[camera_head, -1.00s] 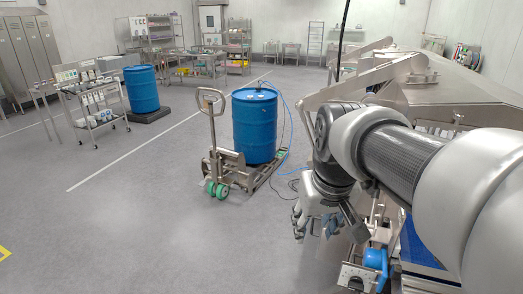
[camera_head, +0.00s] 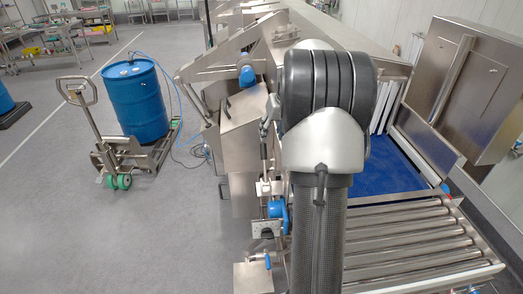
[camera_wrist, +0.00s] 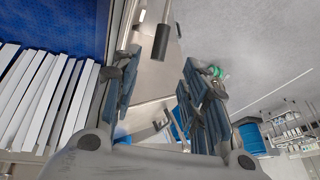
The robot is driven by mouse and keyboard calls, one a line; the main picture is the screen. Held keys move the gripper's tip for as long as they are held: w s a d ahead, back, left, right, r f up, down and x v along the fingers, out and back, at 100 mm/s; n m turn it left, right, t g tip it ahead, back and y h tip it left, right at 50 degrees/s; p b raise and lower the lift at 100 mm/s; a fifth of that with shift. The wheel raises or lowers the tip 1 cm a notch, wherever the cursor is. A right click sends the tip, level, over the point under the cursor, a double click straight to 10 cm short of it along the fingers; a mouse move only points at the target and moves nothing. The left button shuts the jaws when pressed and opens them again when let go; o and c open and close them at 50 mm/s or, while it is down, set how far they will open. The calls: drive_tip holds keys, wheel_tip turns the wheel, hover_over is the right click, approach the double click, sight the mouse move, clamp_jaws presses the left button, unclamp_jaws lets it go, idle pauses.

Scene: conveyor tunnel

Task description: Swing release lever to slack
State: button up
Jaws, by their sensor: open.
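What looks like the release lever is a rod with a dark grip (camera_wrist: 162,42), near the top middle of the wrist view. In the head view a thin upright rod (camera_head: 264,148) stands on the machine's left side, left of my arm; I cannot tell for sure that it is the same lever. My gripper (camera_wrist: 161,64) is open and empty, its two padded fingers spread on either side of the grip's place in the picture. I cannot tell the distance, and no contact shows.
The steel tunnel (camera_head: 240,150) and its blue belt (camera_head: 392,165) lie around my arm. White curtain strips (camera_wrist: 45,95) hang close left in the wrist view. A roller bed (camera_head: 420,240) is at right.

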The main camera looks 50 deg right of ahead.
sight(264, 149)
drive_tip(key=x, duration=1.3)
drive_tip(key=shift+f+b, duration=0.1)
drive_tip(key=shift+b, duration=0.2)
drive_tip(key=shift+c, duration=0.2)
clamp_jaws()
